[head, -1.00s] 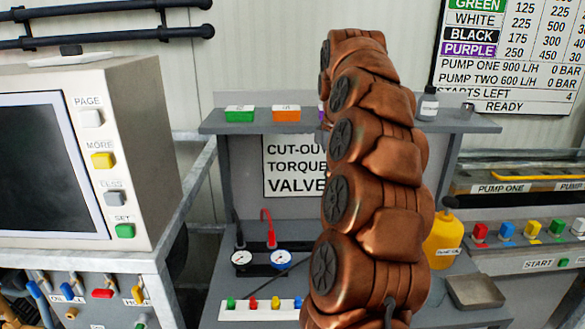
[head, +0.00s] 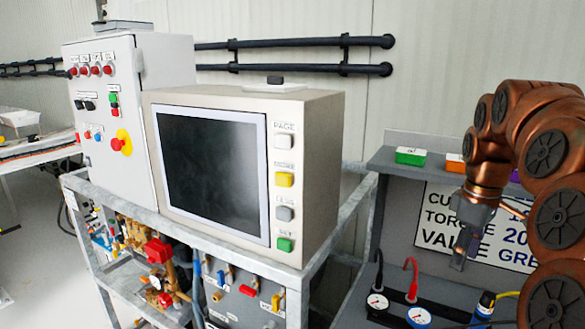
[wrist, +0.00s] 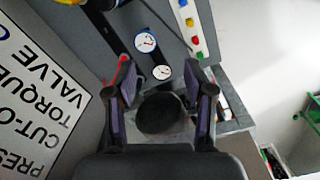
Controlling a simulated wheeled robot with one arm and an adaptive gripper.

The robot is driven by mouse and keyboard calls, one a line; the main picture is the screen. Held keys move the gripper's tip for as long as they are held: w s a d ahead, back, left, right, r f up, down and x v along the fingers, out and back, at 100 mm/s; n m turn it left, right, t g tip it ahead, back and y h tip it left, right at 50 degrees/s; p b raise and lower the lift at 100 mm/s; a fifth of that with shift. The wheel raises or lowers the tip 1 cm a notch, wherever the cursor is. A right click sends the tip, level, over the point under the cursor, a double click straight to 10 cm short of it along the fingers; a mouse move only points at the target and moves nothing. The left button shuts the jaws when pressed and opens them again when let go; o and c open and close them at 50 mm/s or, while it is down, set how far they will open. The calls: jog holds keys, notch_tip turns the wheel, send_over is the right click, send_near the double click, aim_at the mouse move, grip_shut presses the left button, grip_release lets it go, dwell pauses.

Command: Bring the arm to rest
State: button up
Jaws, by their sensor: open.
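My gripper (head: 464,245) hangs at the right of the head view, pointing down in front of the cut-out torque valve sign (head: 480,232). My copper-coloured arm curls along the right edge, partly out of frame. In the wrist view my gripper (wrist: 162,95) has its two fingers spread apart, with nothing held between them. A dark rounded shape shows between the fingers; I cannot tell what it is.
Two gauges (head: 378,301) stand on the grey bench below my gripper, with a red hooked lead beside them. A green box (head: 410,156) sits on the shelf. A screen cabinet (head: 315,150) stands left.

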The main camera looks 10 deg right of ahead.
jog(key=s+a+f+m+p, duration=0.1)
jog(key=s+a+f, duration=0.1)
jog(key=s+a, duration=0.45)
jog(key=s+a+f+m, duration=0.1)
jog(key=s+a+f, duration=0.15)
jog(key=a, duration=0.75)
jog(key=s+a+f+m, duration=0.2)
jog(key=s+a+f, duration=0.1)
jog(key=s, duration=0.4)
jog(key=s+a+f+m+g+p, duration=0.1)
jog(key=s+a+f, duration=0.2)
jog(key=s+f, duration=0.2)
jog(key=s, duration=0.3)
jog(key=shift+a+f+m+g, duration=0.2)
jog(key=shift+m+g, duration=0.1)
jog(key=shift+m, duration=0.1)
